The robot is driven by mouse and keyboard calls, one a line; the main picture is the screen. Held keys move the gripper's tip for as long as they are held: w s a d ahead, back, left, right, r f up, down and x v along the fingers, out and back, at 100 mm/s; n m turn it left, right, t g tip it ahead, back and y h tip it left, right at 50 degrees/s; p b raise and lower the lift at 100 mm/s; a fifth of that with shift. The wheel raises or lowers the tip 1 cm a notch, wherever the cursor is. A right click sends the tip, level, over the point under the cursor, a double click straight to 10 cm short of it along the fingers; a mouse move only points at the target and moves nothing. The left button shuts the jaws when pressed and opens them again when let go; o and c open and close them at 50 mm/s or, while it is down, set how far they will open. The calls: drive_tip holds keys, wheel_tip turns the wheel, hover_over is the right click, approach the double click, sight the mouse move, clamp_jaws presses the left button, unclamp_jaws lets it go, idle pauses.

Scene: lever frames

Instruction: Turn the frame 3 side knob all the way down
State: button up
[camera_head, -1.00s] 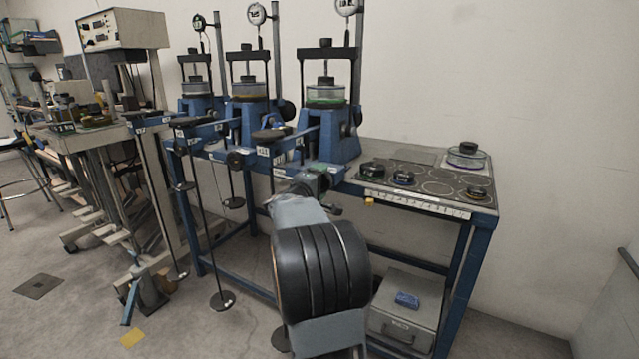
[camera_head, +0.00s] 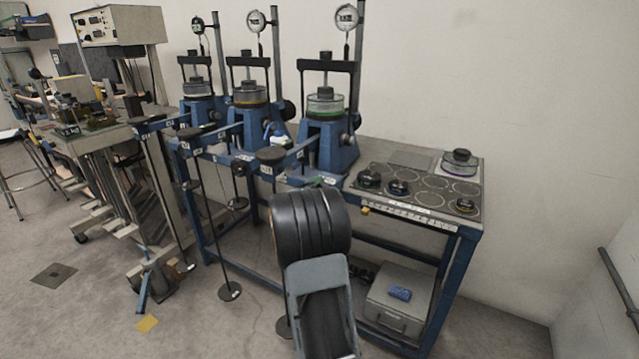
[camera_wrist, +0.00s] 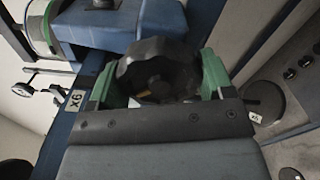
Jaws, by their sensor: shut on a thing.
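A black lobed knob (camera_wrist: 157,66) fills the middle of the wrist view, against blue frame metal. My gripper (camera_wrist: 161,88) has a green finger on each side of it and is shut on it. A glass cell with a green ring (camera_wrist: 40,28) shows at the upper left of that view. In the head view the nearest, rightmost blue frame (camera_head: 327,146) carries a green-ringed cell and a dial gauge (camera_head: 346,17). My fingers and the gripped knob are hidden behind my arm there. I cannot read a frame number or tell the knob's turn angle.
Two similar frames stand to the left, the middle one (camera_head: 247,122) closest. A bench top with black weights (camera_head: 398,188) lies to the right. Lever arms with hanging rods and discs (camera_head: 230,291) stick out in front. A grey box (camera_head: 400,308) sits below.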

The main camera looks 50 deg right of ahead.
drive_tip(key=o, duration=1.1)
drive_tip(key=shift+s+d+r+b, duration=0.1)
drive_tip(key=shift+d+r+b, duration=0.05)
drive_tip(key=shift+d+b, duration=0.2)
drive_tip(key=shift+c, duration=0.2)
drive_tip(key=shift+o, duration=0.7)
drive_tip(key=shift+a, duration=0.15)
drive_tip(key=shift+a, duration=0.15)
drive_tip(key=shift+a+p, duration=0.3)
drive_tip(key=shift+p+v, duration=1.45)
drive_tip(key=shift+v, duration=1.15)
drive_tip(key=shift+a, duration=0.1)
